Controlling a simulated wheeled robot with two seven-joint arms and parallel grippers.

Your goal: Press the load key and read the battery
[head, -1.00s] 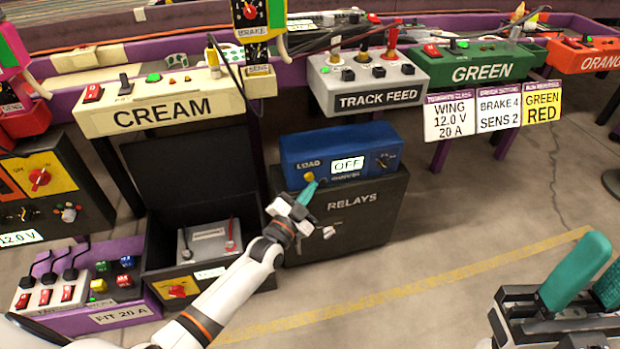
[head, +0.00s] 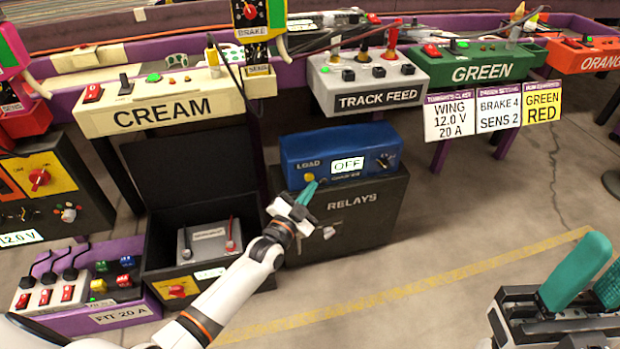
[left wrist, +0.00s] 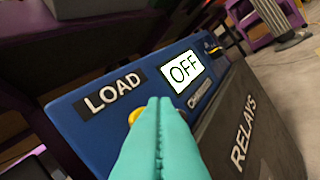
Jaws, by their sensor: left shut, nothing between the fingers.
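The blue battery tester (head: 330,144) stands on the black RELAYS box. Its display (head: 347,165) reads OFF, also in the left wrist view (left wrist: 184,68). The yellow load key (head: 309,177) sits below the LOAD label; in the left wrist view, the key (left wrist: 134,116) is partly hidden behind my fingertips. My left gripper (head: 311,186) is shut and empty, its teal tips just in front of the key; contact cannot be told. A grey battery (head: 208,246) with black and red leads lies in the open black case. My right gripper (head: 594,278) is open and empty at the lower right.
The RELAYS box (head: 366,218) supports the tester. The open case (head: 177,160) stands left of it, with its lid up. The CREAM (head: 160,112) and TRACK FEED (head: 372,98) panels hang above. The floor (head: 470,230) to the right is clear.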

